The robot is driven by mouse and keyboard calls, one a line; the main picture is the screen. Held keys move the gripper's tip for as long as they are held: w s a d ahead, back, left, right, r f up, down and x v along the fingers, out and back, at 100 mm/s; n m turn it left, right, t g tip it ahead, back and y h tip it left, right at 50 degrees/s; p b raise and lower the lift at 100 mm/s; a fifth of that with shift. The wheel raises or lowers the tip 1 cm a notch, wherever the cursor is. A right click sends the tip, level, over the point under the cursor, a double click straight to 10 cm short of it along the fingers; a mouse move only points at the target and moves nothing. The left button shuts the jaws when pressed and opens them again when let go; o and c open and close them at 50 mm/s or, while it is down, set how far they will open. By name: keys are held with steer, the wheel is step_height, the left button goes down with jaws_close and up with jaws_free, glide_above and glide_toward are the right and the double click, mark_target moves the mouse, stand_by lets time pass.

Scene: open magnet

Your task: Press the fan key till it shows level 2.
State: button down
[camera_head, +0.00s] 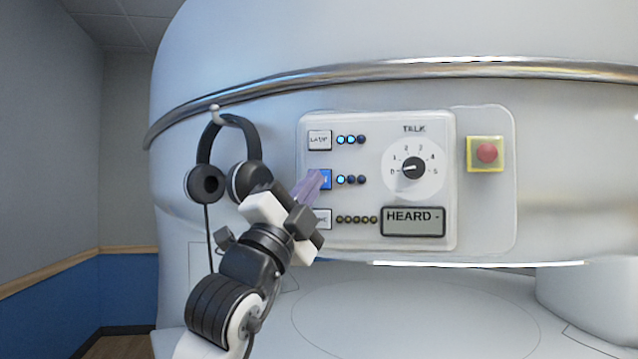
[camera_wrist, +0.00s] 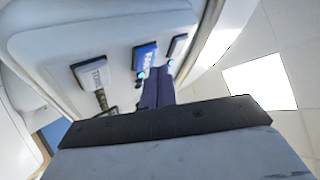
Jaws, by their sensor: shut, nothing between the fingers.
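The fan key (camera_head: 326,180) is the middle of three keys at the panel's left and looks blue, unlike the white ones. My gripper's fingers cover much of its label in the head view. It also shows in the wrist view (camera_wrist: 145,55). Of its row of three lights (camera_head: 350,180), the leftmost is lit and the other two are dark. My gripper (camera_head: 317,178) is shut and empty, its purple-grey fingertips right at the key. In the wrist view the fingertips (camera_wrist: 158,76) are close beside it; I cannot tell whether they touch.
The lamp key (camera_head: 319,140) is above, with two lights lit. Another white key (camera_head: 323,219) is below, partly hidden by my gripper. Headphones (camera_head: 208,184) hang at left.

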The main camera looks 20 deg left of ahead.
steer(key=shift+s, duration=0.15)
steer(key=s, duration=0.1)
steer(key=s+b, duration=0.1)
steer(key=s, duration=0.3)
steer(key=shift+d, duration=0.35)
